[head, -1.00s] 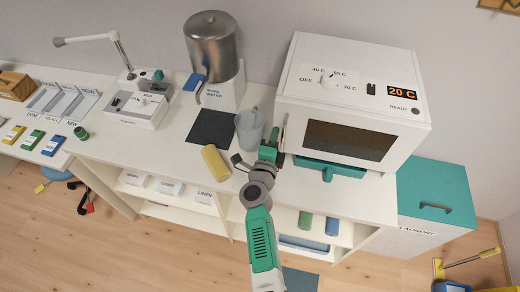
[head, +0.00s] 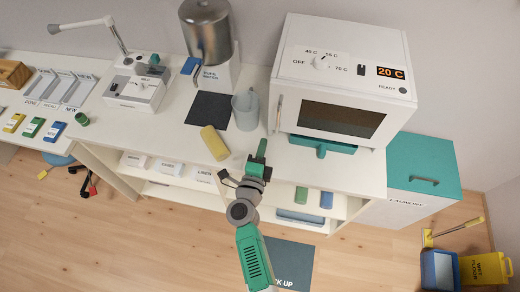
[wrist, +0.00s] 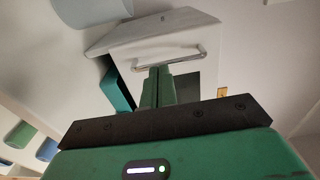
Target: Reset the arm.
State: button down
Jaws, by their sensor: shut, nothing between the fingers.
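My gripper (head: 261,149) is green and dark, and its fingers are closed together with nothing between them. It is in front of the counter edge, left of the white heating cabinet (head: 395,105). In the wrist view my gripper's fingers (wrist: 157,88) point toward the cabinet door with its metal handle (wrist: 160,56), apart from it. The cabinet is closed, with a dial (head: 321,62) and a display (head: 391,72) reading 20 C. My arm reaches up from the bottom of the head view.
A metal water urn (head: 206,32) stands behind. A teal tray (head: 320,145) sits beneath the cabinet. A laundry bin (head: 420,165) stands right. Floor in front is mostly clear.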

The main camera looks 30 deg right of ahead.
jog(key=v, duration=0.2)
jog(key=shift+s+a, duration=0.2)
jog(key=shift+s, duration=0.1)
jog(key=w+a+r+n+t+y, duration=0.2)
jog(key=w+a+r+n+t, duration=0.1)
jog(key=r, duration=0.6)
jog(key=w+a+r+n+t+y, duration=0.1)
jog(key=w+a+r+n+t, duration=0.25)
jog(key=r, duration=0.55)
jog(key=s+a+r+n+t+y, duration=0.15)
jog(key=a+r+n+y, duration=0.3)
jog(key=r, duration=0.55)
jog(key=s+a+r+n+t+y, duration=0.1)
jog(key=a+r+n+t+y, duration=0.35)
jog(key=r, duration=0.65)
jog(key=s+a+r+n+g, duration=0.1)
jog(key=s+a+r+n, duration=0.2)
jog(key=s+r+n, duration=1.2)
notch_tip(320, 180, up, 16)
jog(key=s+m+p, duration=0.1)
jog(key=m+p, duration=0.3)
jog(key=p, duration=0.8)
jog(key=shift+s+a+r, duration=0.15)
jog(key=shift+s+a, duration=0.05)
